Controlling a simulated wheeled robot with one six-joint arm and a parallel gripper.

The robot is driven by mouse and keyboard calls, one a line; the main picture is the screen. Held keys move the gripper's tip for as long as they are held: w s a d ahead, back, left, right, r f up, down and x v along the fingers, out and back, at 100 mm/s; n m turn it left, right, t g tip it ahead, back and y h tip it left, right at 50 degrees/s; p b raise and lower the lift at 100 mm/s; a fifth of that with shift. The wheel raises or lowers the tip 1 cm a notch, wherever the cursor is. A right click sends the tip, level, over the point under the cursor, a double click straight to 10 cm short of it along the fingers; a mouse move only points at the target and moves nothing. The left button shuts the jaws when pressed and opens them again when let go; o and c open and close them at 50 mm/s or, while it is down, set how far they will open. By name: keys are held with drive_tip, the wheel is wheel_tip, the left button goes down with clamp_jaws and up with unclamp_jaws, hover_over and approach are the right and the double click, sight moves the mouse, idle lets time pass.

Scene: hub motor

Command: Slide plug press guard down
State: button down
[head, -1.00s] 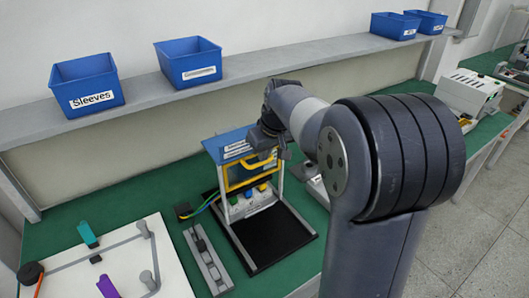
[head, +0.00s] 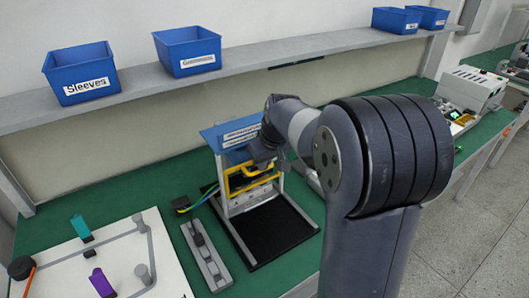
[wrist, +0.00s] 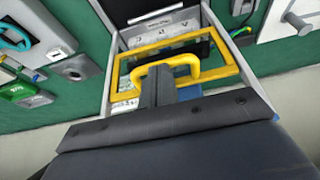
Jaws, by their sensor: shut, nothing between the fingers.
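The plug press (head: 231,132) stands on the green bench with a blue top, pale posts and a black base plate. In the wrist view the guard (wrist: 233,67) shows close up. My gripper (head: 264,163) is at the guard's handle in the head view. In the wrist view its shut, empty fingers (wrist: 158,75) overlap the yellow handle (wrist: 180,60). Whether they touch the handle, I cannot tell.
A grey slotted rail (head: 207,255) and a black connector with coloured wires (head: 183,203) lie left of the press. A white board (head: 117,262) with pegs is further left. Blue bins (head: 82,75) stand on the shelf behind.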

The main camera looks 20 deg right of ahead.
wheel_tip(320, 180, down, 5)
drive_tip(key=shift+s+r+b, duration=0.1)
drive_tip(key=shift+s+b, duration=0.05)
drive_tip(key=shift+b, duration=1.05)
drive_tip(key=w+p+v, duration=0.1)
drive_tip(key=p+v, duration=0.1)
drive_tip(key=v, duration=1.2)
drive_tip(key=shift+r+p, duration=0.3)
drive_tip(key=shift+f, duration=0.1)
